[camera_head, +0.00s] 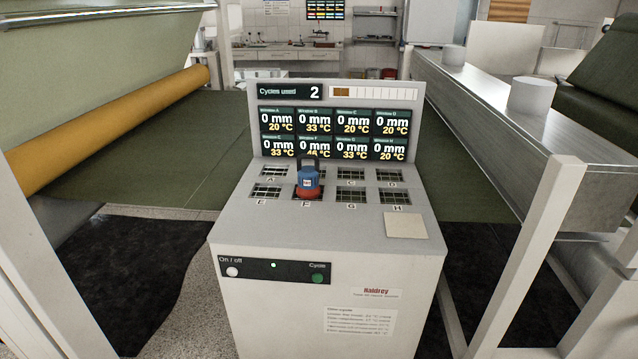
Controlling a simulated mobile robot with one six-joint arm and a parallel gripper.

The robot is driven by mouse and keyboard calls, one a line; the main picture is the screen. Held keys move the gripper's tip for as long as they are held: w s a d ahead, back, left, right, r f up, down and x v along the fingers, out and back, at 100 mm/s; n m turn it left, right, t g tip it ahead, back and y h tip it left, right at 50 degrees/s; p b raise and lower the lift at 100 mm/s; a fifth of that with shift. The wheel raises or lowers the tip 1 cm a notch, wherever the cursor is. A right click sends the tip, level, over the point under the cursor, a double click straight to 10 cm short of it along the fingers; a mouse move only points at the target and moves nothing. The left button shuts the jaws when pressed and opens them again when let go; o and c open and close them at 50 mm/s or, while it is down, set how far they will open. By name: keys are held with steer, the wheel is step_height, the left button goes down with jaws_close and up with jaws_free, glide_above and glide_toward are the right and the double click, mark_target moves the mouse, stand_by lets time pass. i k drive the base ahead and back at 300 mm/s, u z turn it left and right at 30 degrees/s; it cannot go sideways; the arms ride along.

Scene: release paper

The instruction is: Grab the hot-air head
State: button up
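The hot-air head (308,183) is a small blue piece with a red-orange base and a dark handle on top. It stands upright on window F of the white test cabinet (325,300), in the front row of grated windows. Its handle overlaps the lower edge of the display (335,134), where window F reads about 46 °C. My gripper is not in view.
The cabinet top has several grated windows and a beige square pad (405,225) at front right. A metal beam (540,140) with white cylinders runs along the right. A tan roller (110,130) and white frame posts stand at left. Dark sheets lie on the floor.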

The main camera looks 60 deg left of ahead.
mark_target(308, 189)
steer(key=i, duration=0.7)
steer(key=u, duration=2.9)
steer(key=i, duration=0.1)
steer(key=z, duration=1.2)
steer(key=k, duration=0.2)
steer(key=u, duration=2.5)
